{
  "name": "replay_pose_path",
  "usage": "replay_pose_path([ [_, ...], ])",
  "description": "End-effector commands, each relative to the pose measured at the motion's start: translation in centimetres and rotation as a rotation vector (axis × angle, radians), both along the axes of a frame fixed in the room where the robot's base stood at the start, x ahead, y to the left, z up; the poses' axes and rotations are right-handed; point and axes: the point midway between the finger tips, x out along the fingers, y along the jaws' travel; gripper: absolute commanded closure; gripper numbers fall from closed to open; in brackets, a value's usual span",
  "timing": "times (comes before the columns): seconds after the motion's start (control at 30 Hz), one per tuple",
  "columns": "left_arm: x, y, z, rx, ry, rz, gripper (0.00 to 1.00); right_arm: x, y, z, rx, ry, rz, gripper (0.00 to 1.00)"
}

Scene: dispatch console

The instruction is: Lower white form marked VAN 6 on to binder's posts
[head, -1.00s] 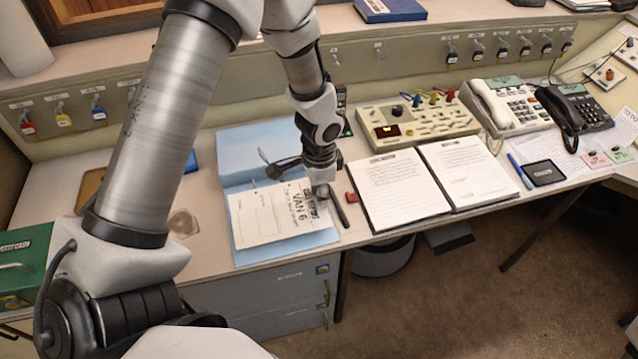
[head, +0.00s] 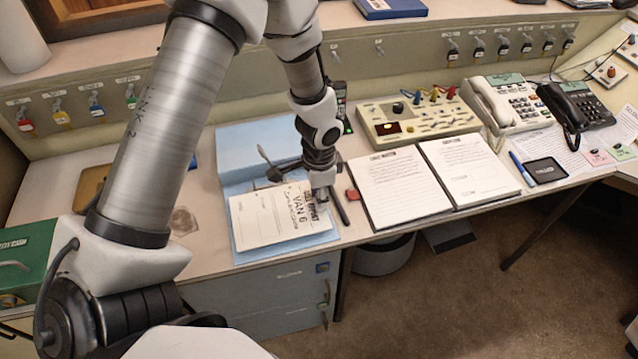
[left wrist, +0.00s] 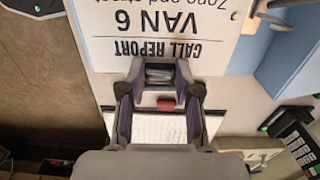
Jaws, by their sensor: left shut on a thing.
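The white form marked VAN 6 (head: 272,217) lies over the lower part of the open blue binder (head: 240,150). My left gripper (head: 320,194) is shut on the form's right edge, by the CALL REPORT heading. In the left wrist view the form (left wrist: 150,52) shows upside down, with its headed edge at the fingertips (left wrist: 160,72). The binder's dark metal lever (head: 264,156) stands up behind the form. I cannot make out the posts or tell whether the form touches them. My right gripper is not in view.
A console (head: 418,117) and telephones stand behind to the right. Key hooks line the back panel.

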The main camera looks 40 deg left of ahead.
Motion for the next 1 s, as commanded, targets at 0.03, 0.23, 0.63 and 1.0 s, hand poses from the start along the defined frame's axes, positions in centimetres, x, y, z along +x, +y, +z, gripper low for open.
replay_pose_path([
  [0.03,0.0,0.0,-0.1,0.0,0.0,0.0,0.98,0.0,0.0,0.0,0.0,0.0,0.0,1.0],
  [0.23,0.0,0.0,0.0,0.0,0.0,0.0,0.98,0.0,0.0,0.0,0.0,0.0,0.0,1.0],
  [0.63,0.0,0.0,-0.9,0.001,0.001,0.001,0.98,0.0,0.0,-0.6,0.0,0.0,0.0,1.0],
  [1.0,0.0,0.0,-1.4,0.0,0.0,0.001,0.98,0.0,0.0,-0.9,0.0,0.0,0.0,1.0],
])
